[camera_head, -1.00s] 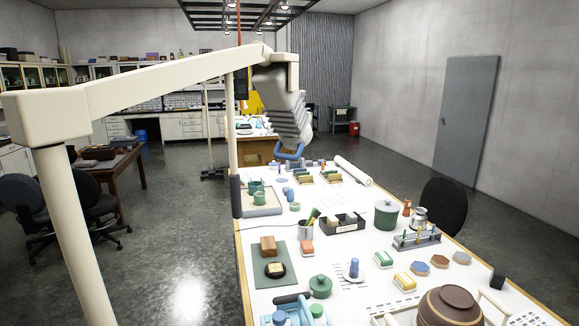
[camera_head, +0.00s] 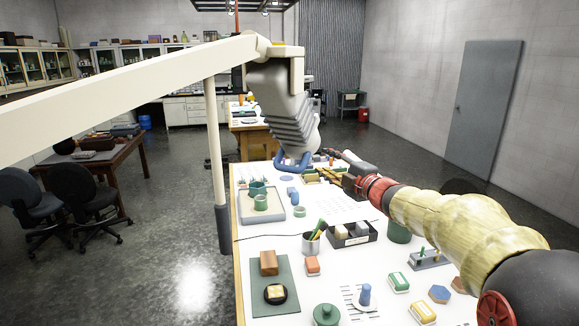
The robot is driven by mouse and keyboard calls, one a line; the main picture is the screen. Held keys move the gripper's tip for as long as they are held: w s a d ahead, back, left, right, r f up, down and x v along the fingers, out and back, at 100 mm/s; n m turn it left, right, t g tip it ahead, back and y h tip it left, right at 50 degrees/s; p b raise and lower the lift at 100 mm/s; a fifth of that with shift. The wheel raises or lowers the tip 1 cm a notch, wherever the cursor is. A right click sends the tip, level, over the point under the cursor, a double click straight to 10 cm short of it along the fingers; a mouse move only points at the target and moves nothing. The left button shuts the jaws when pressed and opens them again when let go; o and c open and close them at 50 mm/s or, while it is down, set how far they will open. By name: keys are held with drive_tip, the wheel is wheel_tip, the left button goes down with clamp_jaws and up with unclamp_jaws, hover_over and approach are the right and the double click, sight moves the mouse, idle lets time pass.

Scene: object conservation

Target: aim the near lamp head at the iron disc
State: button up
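The near lamp head (camera_head: 285,105) is a grey ribbed housing hung from a cream beam. It tilts down over the table, with a blue loop handle (camera_head: 293,164) at its lower end. My gripper (camera_head: 335,172) is dark and small, at the end of my arm reaching in from the lower right. It is a little right of the blue handle, apparently apart from it; its fingers are too small and dark to read. I cannot single out the iron disc for certain; a dark round piece with a yellowish block (camera_head: 275,293) lies on a green mat.
The white table (camera_head: 262,243) holds a tray with green cups (camera_head: 262,206), a pen cup (camera_head: 311,242), a black divided box (camera_head: 352,234) and several small blocks. A cream post (camera_head: 217,150) stands at its left edge. My arm covers the table's right side.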

sight(295, 171)
drive_tip(key=a+f+n+g+y, duration=0.1)
drive_tip(key=n, duration=0.1)
drive_tip(key=w+a+f+n+g+y, duration=0.1)
drive_tip(key=a+f+n+y, duration=0.1)
drive_tip(key=w+a+f+n+g+y+p, duration=0.1)
drive_tip(key=a+n+g+y, duration=0.1)
drive_tip(key=shift+a+f+n, duration=0.1)
drive_tip(key=shift+f+n, duration=0.3)
drive_tip(key=x, duration=0.7)
drive_tip(key=shift+w+a, duration=0.1)
drive_tip(key=shift+a, duration=0.35)
drive_tip(key=shift+c, duration=0.2)
drive_tip(key=shift+f, duration=0.1)
clamp_jaws()
